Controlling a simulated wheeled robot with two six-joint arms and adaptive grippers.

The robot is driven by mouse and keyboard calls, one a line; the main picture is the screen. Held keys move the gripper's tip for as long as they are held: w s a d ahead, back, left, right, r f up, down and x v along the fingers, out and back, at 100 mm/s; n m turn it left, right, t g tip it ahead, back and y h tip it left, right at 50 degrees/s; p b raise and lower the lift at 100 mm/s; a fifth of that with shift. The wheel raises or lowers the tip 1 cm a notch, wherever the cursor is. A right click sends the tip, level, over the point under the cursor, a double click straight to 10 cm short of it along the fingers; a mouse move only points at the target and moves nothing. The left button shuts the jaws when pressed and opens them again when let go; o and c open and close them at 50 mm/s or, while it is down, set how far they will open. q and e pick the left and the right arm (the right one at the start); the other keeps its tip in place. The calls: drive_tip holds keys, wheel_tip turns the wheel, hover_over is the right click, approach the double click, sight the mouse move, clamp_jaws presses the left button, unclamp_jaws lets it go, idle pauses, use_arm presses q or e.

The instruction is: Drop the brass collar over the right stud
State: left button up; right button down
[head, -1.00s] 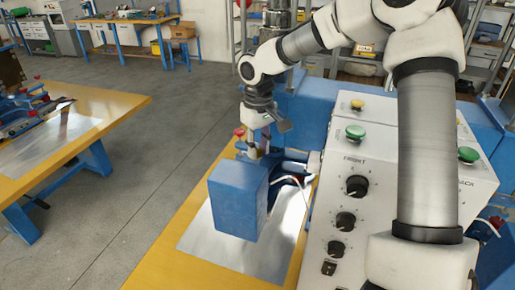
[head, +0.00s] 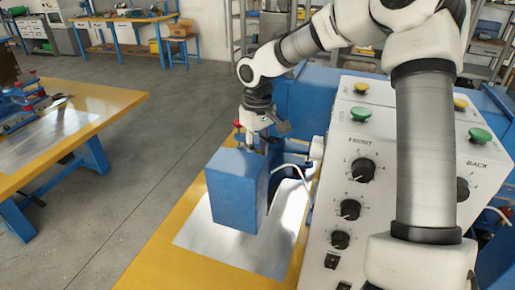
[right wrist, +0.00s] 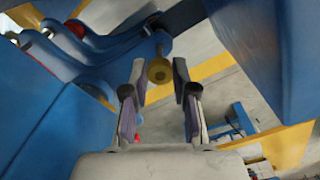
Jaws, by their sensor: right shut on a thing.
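My right gripper (head: 256,142) hangs pointing down behind the tall blue block, and its fingertips are hard to make out in the head view. In the right wrist view its two fingers (right wrist: 161,78) are a little apart, with the round brass collar (right wrist: 159,70) held between their tips. The collar is close to the blue clamp parts, and I cannot tell whether it touches anything. I cannot make out the right stud clearly in either view; the block and gripper cover that area in the head view. My left gripper is not in view.
A white control box (head: 352,205) with knobs and buttons is close on the right. A second yellow table (head: 110,104) stands left, across open grey floor.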

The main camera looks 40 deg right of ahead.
drive_tip(key=shift+d, duration=0.1)
drive_tip(key=shift+p, duration=0.45)
drive_tip(key=shift+f, duration=0.15)
idle(0.4)
drive_tip(key=shift+f+b, duration=0.55)
drive_tip(key=shift+f, duration=0.35)
drive_tip(key=shift+r+p, duration=0.1)
drive_tip(key=shift+p, duration=0.25)
drive_tip(key=shift+f+b, duration=0.45)
drive_tip(key=shift+f, duration=0.5)
